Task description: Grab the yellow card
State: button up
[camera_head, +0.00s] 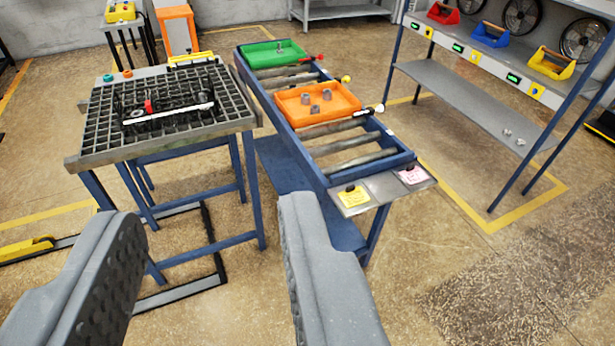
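The yellow card (353,198) lies on a grey plate at the near end of the blue roller conveyor. A small black knob or clip sits at its upper edge. A pink card (412,176) lies to its right on the same plate. My gripper (205,232) is open, with its two grey padded fingers wide apart at the bottom of the view. Nothing is between the fingers but floor and table legs behind. The yellow card is beyond the right finger, up and to its right, apart from it.
The roller conveyor (349,142) carries an orange tray (345,103) with several grey parts and a green tray (265,54). A grid-topped table (100,130) stands to the left. A shelf rack (465,100) with coloured bins is at right. The floor at lower right is clear.

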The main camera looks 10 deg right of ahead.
aim_at(352, 196)
jog(key=z, duration=0.05)
jog(key=i, duration=1.2)
jog(key=z, duration=0.65)
